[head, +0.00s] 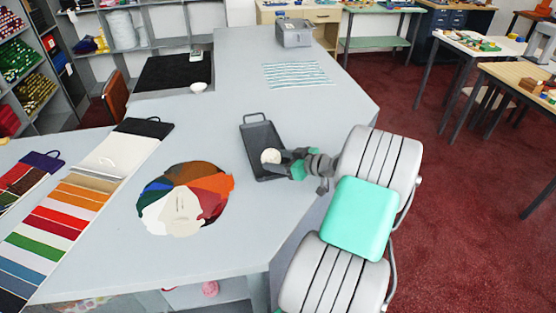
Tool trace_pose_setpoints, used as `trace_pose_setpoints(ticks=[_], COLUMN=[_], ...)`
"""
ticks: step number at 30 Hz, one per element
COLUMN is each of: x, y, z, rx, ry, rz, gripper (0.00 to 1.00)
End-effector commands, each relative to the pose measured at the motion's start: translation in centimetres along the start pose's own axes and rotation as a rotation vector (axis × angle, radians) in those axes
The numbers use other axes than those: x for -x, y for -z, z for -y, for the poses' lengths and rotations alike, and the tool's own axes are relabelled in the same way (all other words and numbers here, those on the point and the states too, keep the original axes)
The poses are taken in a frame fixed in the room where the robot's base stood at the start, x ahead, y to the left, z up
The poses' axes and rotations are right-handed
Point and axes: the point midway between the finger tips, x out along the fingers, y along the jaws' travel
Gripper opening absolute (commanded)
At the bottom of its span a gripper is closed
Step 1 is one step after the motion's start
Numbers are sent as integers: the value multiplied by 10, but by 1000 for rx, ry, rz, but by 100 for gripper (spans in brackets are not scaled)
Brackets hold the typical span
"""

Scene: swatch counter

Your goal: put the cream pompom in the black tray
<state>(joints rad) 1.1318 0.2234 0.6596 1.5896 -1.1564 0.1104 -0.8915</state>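The cream pompom (270,156) is a pale round ball. In the head view it appears over the middle of the black tray (254,131); I cannot tell whether it rests on the tray floor or is held just above it. The tray is a dark rectangle with a handle at its far end, lying on the grey counter. My gripper (281,158) reaches in from the right over the tray's near right edge, its fingertips at the pompom's right side. The fingers partly hide the pompom and tray, and their grip on it is not clear.
A round fan of coloured swatches (180,207) lies on the counter (230,240) left of the tray. Long swatch strips (62,220) lie farther left. Bare counter surrounds the tray.

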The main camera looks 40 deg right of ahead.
Motion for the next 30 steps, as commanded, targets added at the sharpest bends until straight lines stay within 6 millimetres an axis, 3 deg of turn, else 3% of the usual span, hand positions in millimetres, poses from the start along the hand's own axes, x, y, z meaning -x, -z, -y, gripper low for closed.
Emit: trace_pose_setpoints(ticks=[6, 17, 30], x=[0, 6, 108], y=[1, 3, 2], z=[0, -1, -1], rx=[0, 0, 0], ry=[0, -3, -5], rz=[0, -1, 0], gripper=[77, 78, 78])
